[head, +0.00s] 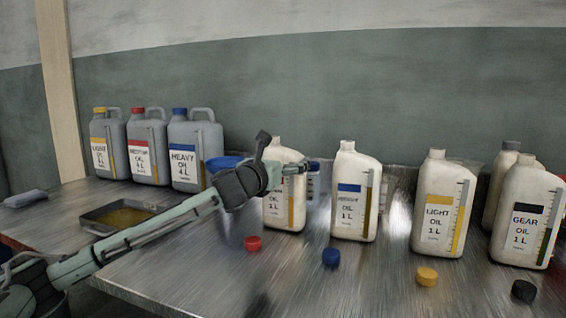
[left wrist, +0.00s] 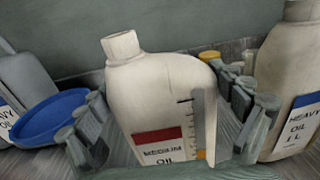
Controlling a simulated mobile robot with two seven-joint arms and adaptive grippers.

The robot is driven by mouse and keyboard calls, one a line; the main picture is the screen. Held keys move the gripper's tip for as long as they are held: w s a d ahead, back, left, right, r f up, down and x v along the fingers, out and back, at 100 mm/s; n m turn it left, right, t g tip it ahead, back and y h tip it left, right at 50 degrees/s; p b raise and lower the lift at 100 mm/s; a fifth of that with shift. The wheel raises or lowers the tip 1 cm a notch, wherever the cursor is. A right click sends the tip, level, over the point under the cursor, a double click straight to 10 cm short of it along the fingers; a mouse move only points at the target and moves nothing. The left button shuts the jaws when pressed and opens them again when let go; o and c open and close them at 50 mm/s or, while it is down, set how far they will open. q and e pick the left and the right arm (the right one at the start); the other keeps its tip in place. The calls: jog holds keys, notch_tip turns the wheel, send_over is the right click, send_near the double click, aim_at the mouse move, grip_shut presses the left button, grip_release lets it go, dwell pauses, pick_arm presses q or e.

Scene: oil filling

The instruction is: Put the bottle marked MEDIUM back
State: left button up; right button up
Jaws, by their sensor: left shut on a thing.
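The white 1 L bottle marked MEDIUM (left wrist: 140,90) has a red-banded label and an uncapped neck. It is upright between the fingers of my left gripper (left wrist: 170,125), which is shut on it. In the head view the same bottle (head: 285,150) stands left of the other white bottles, its label partly hidden by my left gripper (head: 282,158). Its base appears to be at table level; I cannot tell whether it touches. A red cap (head: 253,243) lies on the table in front of it. My right gripper is not in view.
White bottles marked HEAVY (head: 352,200), LIGHT (head: 440,205) and GEAR (head: 525,215) stand to the right, with caps in front. Grey 4 L cans, including a HEAVY can (head: 197,155), stand at the back left. A blue funnel (left wrist: 50,118) and oil tray (head: 120,215) are also left.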

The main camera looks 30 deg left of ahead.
pick_arm(q)
jog(key=o, duration=1.5)
jog(key=shift+f, duration=0.1)
jog(key=shift+o, duration=0.2)
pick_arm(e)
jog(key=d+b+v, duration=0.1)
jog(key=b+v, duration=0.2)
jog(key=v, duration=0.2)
pick_arm(q)
jog(key=s+d+b, duration=0.1)
jog(key=s+d, duration=0.1)
jog(key=s, duration=0.9)
jog(key=shift+s+d+b, duration=0.15)
jog(key=shift+s+b, duration=0.25)
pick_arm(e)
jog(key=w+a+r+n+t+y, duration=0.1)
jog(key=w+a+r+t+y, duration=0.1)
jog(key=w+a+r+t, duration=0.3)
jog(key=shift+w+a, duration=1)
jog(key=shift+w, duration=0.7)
